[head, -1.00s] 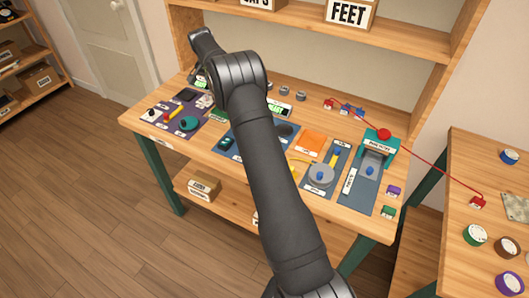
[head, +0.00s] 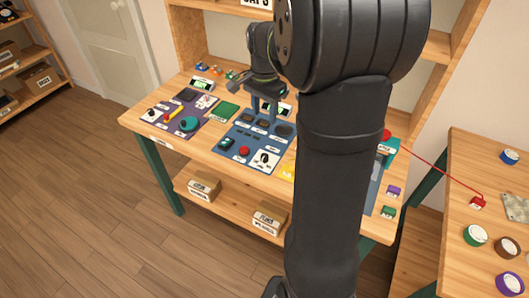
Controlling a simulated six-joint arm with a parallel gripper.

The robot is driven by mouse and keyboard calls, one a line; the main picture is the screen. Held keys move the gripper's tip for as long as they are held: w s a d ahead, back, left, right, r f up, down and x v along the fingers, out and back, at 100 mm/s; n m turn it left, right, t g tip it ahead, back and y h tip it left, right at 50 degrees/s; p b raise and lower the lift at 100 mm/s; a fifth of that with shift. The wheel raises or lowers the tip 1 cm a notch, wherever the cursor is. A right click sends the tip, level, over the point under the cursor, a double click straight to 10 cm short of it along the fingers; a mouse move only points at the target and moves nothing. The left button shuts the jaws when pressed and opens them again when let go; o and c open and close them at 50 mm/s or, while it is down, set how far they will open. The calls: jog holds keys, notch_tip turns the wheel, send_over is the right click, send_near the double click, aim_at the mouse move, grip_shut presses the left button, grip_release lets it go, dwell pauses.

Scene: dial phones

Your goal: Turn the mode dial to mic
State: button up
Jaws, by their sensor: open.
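A dial with a black knob on a white face (head: 264,159) sits at the front right of the blue panel (head: 232,142). A round teal knob (head: 189,124) sits on the purple panel to the left. The labels are too small to read, so I cannot tell which is the mode dial or where it points. My gripper (head: 264,108) is open, pointing down at the back of the blue panel, behind the black-and-white dial and apart from it. Nothing shows between its fingers.
A red button (head: 244,151) lies just left of the black-and-white dial. A green pad (head: 226,112) and a small display (head: 201,84) are further back. My arm hides most of the bench's right side. A teal device (head: 388,146) shows beyond it.

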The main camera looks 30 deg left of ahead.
aim_at(264, 155)
notch_tip(264, 155, down, 17)
jog(key=shift+f, duration=0.2)
dwell(0.3)
jog(key=c, duration=1)
jog(key=shift+n, duration=0.4)
jog(key=n, duration=0.4)
jog(key=shift+n, duration=0.3)
jog(key=n, duration=0.5)
jog(key=shift+n, duration=0.3)
